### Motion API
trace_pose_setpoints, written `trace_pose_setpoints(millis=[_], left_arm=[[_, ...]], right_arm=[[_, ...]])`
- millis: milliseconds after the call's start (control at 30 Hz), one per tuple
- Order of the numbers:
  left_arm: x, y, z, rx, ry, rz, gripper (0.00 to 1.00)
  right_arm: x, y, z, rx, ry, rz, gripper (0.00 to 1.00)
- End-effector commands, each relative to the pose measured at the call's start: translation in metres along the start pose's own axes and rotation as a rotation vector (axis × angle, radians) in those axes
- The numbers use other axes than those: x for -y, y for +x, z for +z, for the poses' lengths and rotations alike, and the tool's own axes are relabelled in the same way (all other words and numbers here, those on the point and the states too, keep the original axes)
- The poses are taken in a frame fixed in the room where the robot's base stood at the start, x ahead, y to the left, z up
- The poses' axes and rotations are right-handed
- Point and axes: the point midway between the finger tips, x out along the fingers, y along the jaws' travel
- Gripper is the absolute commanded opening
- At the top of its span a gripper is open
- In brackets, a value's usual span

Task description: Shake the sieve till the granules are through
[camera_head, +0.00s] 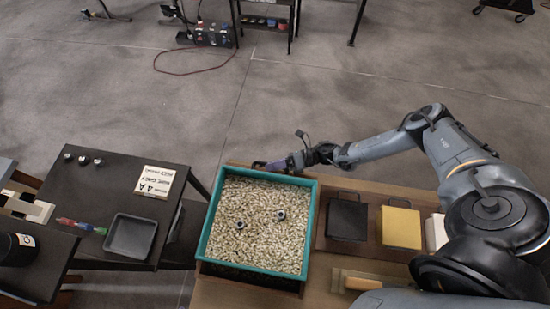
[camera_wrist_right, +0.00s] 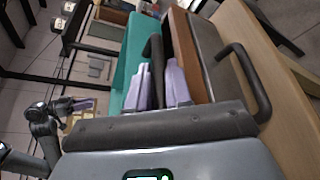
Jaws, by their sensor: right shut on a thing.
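The teal-walled sieve (camera_head: 312,225) is filled with pale granules (camera_head: 245,245). Two small dark rings (camera_head: 240,224) lie on the granules. My right gripper (camera_head: 270,165) is at the sieve's far edge. In the right wrist view its pale purple fingers (camera_wrist_right: 160,88) are shut on a black handle (camera_wrist_right: 152,58) beside the teal wall. A grey jointed part with a purplish tip (camera_wrist_right: 80,104), apparently my left gripper, shows at the left of that view; its opening is unclear. What lies beneath the sieve is mostly hidden.
Right of the sieve, a black tray (camera_head: 347,219) and a yellow tray (camera_head: 401,228) stand on the bench. On the left, a dark table holds an empty grey tray (camera_head: 131,237) and a white label card (camera_head: 155,181). A gap separates table and bench.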

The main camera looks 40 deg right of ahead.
Motion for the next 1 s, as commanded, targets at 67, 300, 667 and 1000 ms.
trace_pose_setpoints(millis=[67,300,667,1000], left_arm=[[0.000,-0.009,-0.003,-0.002,-0.002,0.002,0.40],[-0.002,-0.006,-0.003,-0.003,-0.008,0.006,0.40],[-0.002,-0.006,-0.003,-0.003,-0.011,0.008,0.40],[0.000,0.002,0.000,-0.001,-0.002,0.001,0.40]], right_arm=[[-0.008,0.002,-0.007,-0.002,0.004,0.002,0.00],[-0.006,0.003,-0.008,-0.002,0.001,0.001,0.00],[-0.006,0.002,-0.008,-0.001,0.001,0.000,0.25],[-0.004,-0.036,-0.009,-0.001,0.002,-0.003,0.25]])
